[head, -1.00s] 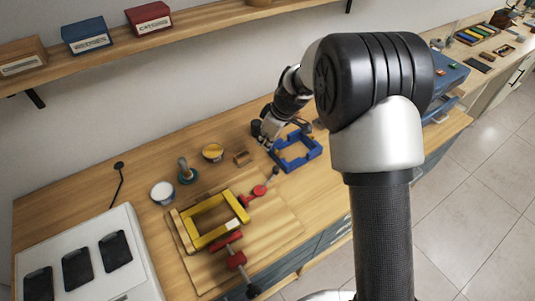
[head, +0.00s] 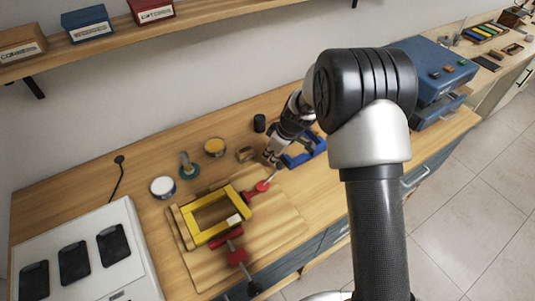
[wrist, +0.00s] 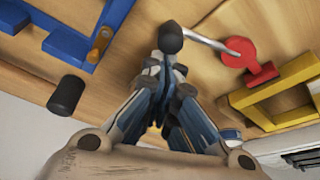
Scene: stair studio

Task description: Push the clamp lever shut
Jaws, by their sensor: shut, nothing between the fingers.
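My gripper (head: 271,163) is shut and empty, low over the bench at the knob. In the wrist view the gripper's fingertips (wrist: 158,62) are right by the knob; I cannot tell whether they touch. A second red clamp (head: 237,257) stands on the near side of the yellow frame.
A blue frame (head: 313,151) lies just right of my gripper, partly hidden by my arm. A black cylinder (head: 259,123) stands behind it. The board (head: 284,232) right of the second clamp is bare.

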